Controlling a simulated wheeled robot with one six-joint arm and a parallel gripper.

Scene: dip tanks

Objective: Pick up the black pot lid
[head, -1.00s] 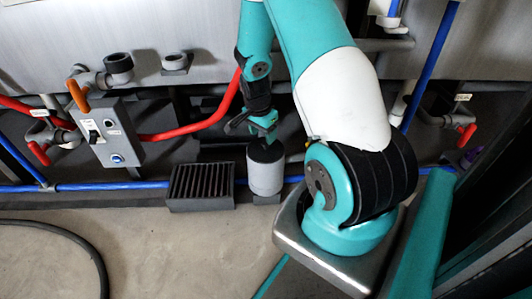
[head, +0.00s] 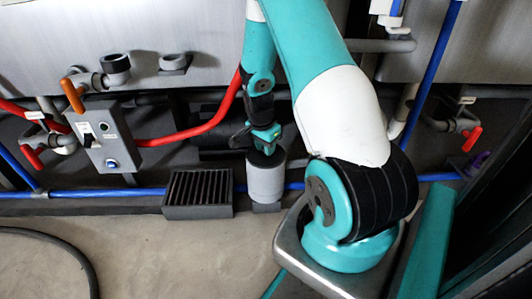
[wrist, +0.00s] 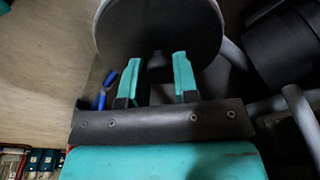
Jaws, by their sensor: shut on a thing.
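The black pot lid (head: 274,157) sits on top of a pale grey cylindrical pot (head: 266,182) in the head view. In the wrist view the lid (wrist: 195,35) is a large dark disc with a pale rim, cut off by the top edge. My gripper (head: 265,141) is above the lid, pointing down. In the wrist view my gripper (wrist: 157,68) has its two teal fingers on either side of a small dark knob on the lid, and it is shut on the lid. I see no gap between lid and pot, but the gripper partly hides the lid.
A dark slatted box (head: 198,194) stands just left of the pot. A blue pipe (head: 110,191) runs low along the wall behind. A red hose (head: 190,134) and a grey switch box (head: 108,140) are at the left.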

